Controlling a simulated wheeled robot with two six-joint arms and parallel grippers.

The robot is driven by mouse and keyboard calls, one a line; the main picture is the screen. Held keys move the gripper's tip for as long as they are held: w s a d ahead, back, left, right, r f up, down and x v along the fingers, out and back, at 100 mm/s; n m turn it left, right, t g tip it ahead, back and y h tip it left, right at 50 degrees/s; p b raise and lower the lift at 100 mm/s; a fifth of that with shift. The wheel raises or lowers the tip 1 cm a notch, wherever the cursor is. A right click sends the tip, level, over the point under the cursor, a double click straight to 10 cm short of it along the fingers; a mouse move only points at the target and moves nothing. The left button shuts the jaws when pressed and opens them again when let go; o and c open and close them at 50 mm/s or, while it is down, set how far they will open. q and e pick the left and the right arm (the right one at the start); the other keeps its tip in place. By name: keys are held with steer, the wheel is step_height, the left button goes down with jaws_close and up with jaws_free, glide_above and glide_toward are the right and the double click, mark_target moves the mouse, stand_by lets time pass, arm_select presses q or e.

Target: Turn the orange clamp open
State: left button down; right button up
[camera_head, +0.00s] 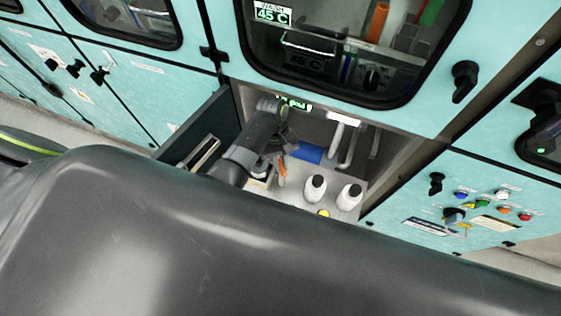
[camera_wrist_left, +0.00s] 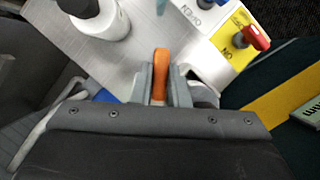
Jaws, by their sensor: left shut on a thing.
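The orange clamp (camera_wrist_left: 160,70) shows in the left wrist view as an orange handle sticking out between the fingers of my left gripper (camera_wrist_left: 158,88). The gripper is shut on it. In the head view the orange clamp (camera_head: 282,168) is a small orange piece beside my left gripper (camera_head: 278,152), inside the open compartment. The part of the clamp behind the fingers is hidden. My right gripper is in neither view.
Two white bottles (camera_head: 314,188) (camera_head: 349,196) stand on the compartment floor. One bottle (camera_wrist_left: 104,20) is near the gripper in the wrist view. A red switch (camera_wrist_left: 256,37) sits on a yellow ON plate (camera_wrist_left: 228,48). The dark open door (camera_head: 205,130) bounds the left side.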

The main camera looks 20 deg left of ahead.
arm_select(q)
steer(key=m+y, duration=0.1)
steer(key=m, duration=0.3)
steer(key=shift+w+d+y, duration=0.1)
steer(key=shift+d+y, duration=0.05)
steer(key=shift+y, duration=0.25)
steer(key=shift+m+g+y, duration=0.3)
steer(key=shift+m+y, duration=0.2)
steer(key=shift+m, duration=1.2)
steer(key=c, duration=1.4)
jaws_free()
